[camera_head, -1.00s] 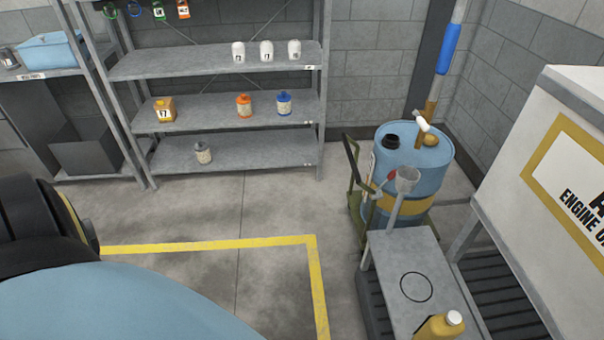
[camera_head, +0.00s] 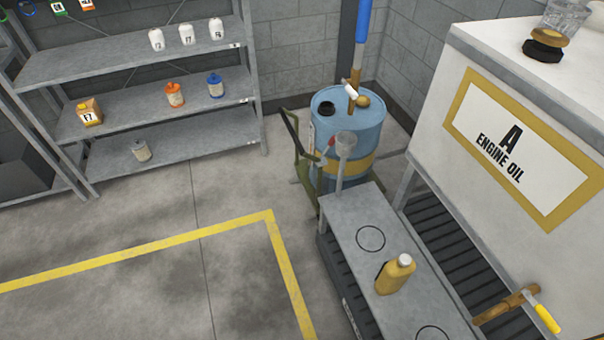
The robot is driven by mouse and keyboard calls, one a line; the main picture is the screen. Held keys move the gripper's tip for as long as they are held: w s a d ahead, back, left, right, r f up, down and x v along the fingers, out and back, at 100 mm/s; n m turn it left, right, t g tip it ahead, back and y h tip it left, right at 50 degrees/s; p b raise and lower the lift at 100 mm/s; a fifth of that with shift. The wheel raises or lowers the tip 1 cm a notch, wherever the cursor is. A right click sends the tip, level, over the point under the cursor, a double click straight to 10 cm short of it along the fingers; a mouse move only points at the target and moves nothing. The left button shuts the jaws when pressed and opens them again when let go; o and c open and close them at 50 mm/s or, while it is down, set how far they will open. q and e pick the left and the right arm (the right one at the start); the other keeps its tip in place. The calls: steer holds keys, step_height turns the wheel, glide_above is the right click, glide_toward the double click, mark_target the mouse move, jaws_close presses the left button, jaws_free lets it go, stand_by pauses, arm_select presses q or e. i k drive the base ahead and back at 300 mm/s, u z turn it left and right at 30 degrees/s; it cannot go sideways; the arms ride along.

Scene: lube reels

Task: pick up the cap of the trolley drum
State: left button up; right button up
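The blue trolley drum (camera_head: 335,140) with a yellow band stands upright on a green hand trolley (camera_head: 300,160) near the wall corner. On its top, a round black piece (camera_head: 326,108) sits at the left and a brass-coloured rounded piece (camera_head: 363,101) at the right. I cannot tell for certain which is the cap. A pump (camera_head: 353,96) with a blue upper tube rises from the drum top between and behind them. Neither of my grippers shows in the head view.
A white engine oil tank (camera_head: 440,120) stands right. Shelving (camera_head: 185,105) is at left. Floor (camera_head: 220,190) between shelving and bench is clear.

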mark_target(362, 101)
steer(key=k, duration=0.35)
steer(key=u, duration=0.55)
steer(key=i, duration=0.6)
steer(key=u, duration=0.35)
steer(key=i, duration=2.05)
steer(key=z, duration=0.9)
steer(key=i, duration=1.25)
steer(key=z, duration=1.3)
